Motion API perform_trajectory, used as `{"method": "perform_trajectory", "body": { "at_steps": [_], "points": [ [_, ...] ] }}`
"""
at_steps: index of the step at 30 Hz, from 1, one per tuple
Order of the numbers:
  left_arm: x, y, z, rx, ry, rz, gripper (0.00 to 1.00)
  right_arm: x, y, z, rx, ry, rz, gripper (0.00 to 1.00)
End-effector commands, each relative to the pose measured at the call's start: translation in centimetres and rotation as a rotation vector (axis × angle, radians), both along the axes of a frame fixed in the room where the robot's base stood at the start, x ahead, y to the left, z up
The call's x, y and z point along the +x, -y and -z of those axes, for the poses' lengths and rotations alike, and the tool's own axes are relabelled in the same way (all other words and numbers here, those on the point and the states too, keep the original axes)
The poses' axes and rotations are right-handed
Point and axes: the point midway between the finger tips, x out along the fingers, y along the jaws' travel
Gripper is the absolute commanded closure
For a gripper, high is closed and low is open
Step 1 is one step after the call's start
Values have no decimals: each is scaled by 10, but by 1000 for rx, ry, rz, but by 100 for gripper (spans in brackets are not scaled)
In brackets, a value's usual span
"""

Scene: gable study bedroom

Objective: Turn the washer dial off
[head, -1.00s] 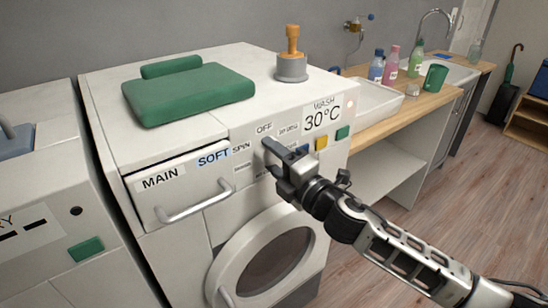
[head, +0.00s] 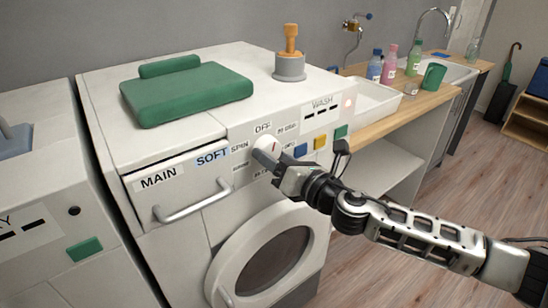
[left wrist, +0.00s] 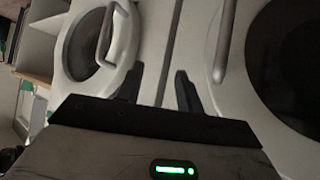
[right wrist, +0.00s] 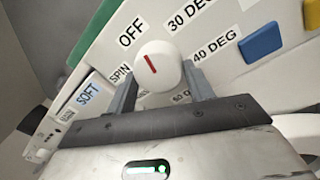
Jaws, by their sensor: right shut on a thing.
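The washer dial (head: 265,143) is a white round knob with a red mark, on the washer's front panel; it shows clearly in the right wrist view (right wrist: 166,75). The red mark points up-left, toward the OFF label (right wrist: 131,33). My right gripper (head: 267,158) is shut on the dial, one finger on each side in the right wrist view (right wrist: 162,88). The washer display (head: 322,111) shows only dashes under WASH. My left gripper (left wrist: 158,82) is open and empty before the machine fronts, out of the head view.
A drawer handle (head: 192,201) and the round door (head: 270,262) lie left of and below the dial. Blue (head: 301,150), yellow (head: 319,142) and green (head: 341,132) buttons sit to its right.

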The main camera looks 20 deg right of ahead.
Motion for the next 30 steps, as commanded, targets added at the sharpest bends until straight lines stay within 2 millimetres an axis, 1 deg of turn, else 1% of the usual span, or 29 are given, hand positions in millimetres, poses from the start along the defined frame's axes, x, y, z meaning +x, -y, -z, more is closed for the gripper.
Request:
{"method": "perform_trajectory", "body": {
  "at_steps": [6, 12, 18, 30],
  "points": [
    [0, 0, 0, 0, 1, 0, 64, 0, 1, 0, -141, 51, -1, 71],
    [0, 0, 0, 0, 2, 0, 64, 0, 1, 0, -222, 80, -2, 71],
    [0, 0, -1, 0, 2, 0, 64, 0, 1, 1, -261, 93, -2, 71],
    [0, 0, -1, 0, 2, -1, 64, 0, 1, 1, -272, 97, -2, 71]
  ]
}}
